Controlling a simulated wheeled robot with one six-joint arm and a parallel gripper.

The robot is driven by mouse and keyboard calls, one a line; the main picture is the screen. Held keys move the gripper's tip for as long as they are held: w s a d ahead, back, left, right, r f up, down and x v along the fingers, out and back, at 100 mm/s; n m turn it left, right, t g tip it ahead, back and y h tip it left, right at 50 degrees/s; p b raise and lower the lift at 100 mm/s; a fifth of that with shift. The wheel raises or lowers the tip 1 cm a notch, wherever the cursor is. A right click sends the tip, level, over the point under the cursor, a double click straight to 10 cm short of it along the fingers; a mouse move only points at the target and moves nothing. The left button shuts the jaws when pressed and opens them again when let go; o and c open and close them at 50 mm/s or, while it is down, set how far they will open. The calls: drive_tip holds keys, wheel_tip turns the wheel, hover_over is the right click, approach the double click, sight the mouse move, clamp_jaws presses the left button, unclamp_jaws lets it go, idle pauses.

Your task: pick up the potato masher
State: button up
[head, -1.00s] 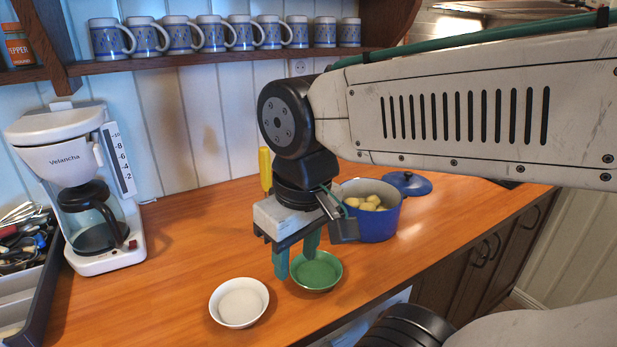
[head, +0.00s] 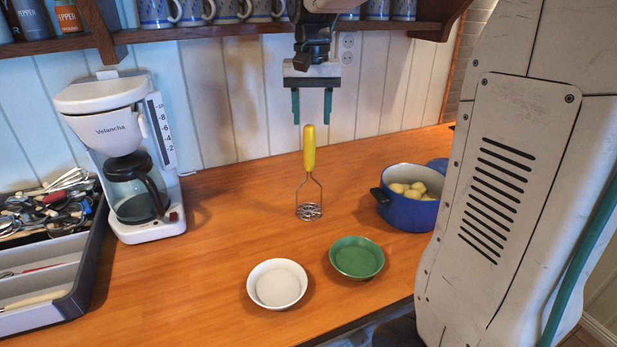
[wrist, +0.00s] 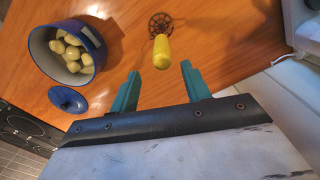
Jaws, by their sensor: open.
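The potato masher (head: 309,160) stands upright on the wooden counter, its yellow handle up and its wire head down on the wood. In the wrist view its handle (wrist: 162,52) points toward the camera, with the dark round head (wrist: 160,22) beyond it. My gripper (head: 312,118) is open and empty, fingers pointing down, above the top of the handle in the head view. In the wrist view the teal fingers (wrist: 158,85) are spread, and the handle end shows between and a little beyond their tips, not touching them.
A blue pot (head: 408,210) of potatoes stands right of the masher, its blue lid (wrist: 67,99) beside it. A white bowl (head: 277,284) and a green bowl (head: 357,258) are in front. A coffee maker (head: 128,160) and utensil tray (head: 75,300) are left. A mug shelf (head: 220,31) is above.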

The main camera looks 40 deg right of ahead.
hover_over(309, 170)
drive_tip(key=w, duration=0.1)
drive_tip(key=f, duration=0.7)
drive_tip(key=shift+d+f, duration=0.2)
drive_tip(key=shift+d, duration=0.2)
clamp_jaws()
